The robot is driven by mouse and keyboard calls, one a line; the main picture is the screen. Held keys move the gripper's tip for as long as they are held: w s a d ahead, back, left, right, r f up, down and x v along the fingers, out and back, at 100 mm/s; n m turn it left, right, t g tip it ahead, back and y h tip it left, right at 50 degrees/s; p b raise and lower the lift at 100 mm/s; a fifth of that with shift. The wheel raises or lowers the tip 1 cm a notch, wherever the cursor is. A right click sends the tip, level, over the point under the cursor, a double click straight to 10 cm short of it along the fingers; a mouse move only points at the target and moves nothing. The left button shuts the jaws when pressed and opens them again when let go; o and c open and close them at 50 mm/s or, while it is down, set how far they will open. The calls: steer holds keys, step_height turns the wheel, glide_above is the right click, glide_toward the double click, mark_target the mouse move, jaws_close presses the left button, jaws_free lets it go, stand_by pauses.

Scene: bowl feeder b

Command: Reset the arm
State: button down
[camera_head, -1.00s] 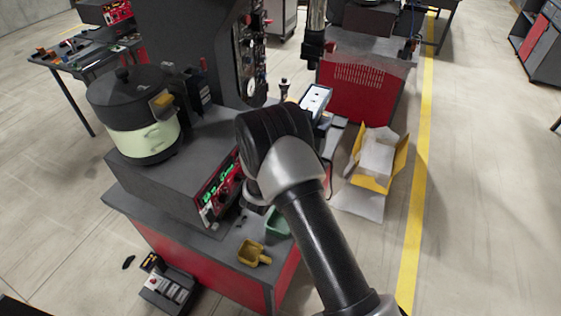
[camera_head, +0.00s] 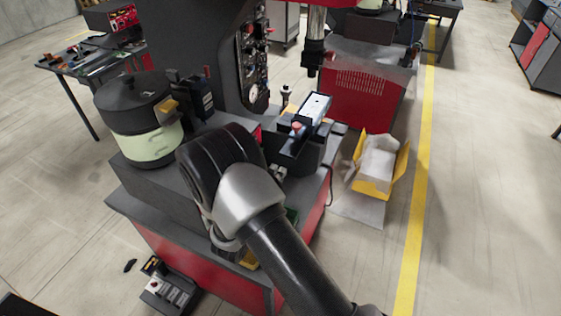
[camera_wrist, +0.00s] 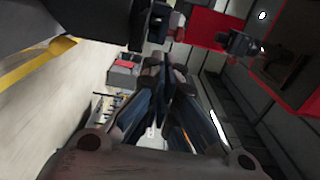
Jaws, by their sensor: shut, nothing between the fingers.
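My gripper (camera_wrist: 165,72) shows in the wrist view with its two fingers together and nothing between them. In the head view my arm crosses the middle of the picture and its bent joint hides the gripper. The arm stands in front of the red and grey machine bench (camera_head: 190,258) and covers part of its top.
A black and pale green bowl feeder (camera_head: 147,140) stands at the left of the bench. A dark machine column (camera_head: 200,45) rises behind. A yellow open box (camera_head: 377,178) lies on the floor at right. A small control box (camera_head: 168,293) lies at front left. Floor beyond the yellow line (camera_head: 421,150) is clear.

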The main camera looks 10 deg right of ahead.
steer(key=shift+s+a, duration=0.1)
steer(key=shift+a, duration=0.05)
steer(key=s+d+r+m+g+h+b, duration=0.1)
steer(key=s+d+r+m+g+b, duration=0.1)
steer(key=s+d+r+m+g, duration=0.75)
steer(key=s+d+r+m+g+h+b, duration=0.1)
steer(key=s+d+r+m+g, duration=0.2)
steer(key=s+d+m, duration=0.75)
steer(key=s+a+m+g+y+b, duration=0.2)
steer(key=s+a+m+y, duration=0.15)
steer(key=m, duration=0.65)
steer(key=s+a+m+t+y+b, duration=0.2)
steer(key=s+a+m+t+y, duration=0.2)
steer(key=s+a+m+y, duration=0.5)
steer(key=a+m, duration=0.3)
steer(key=m, duration=0.4)
steer(key=shift+s+a+r+m+t+b, duration=0.2)
steer(key=shift+a+m+t+b, duration=0.1)
steer(key=shift+a+m+t, duration=0.1)
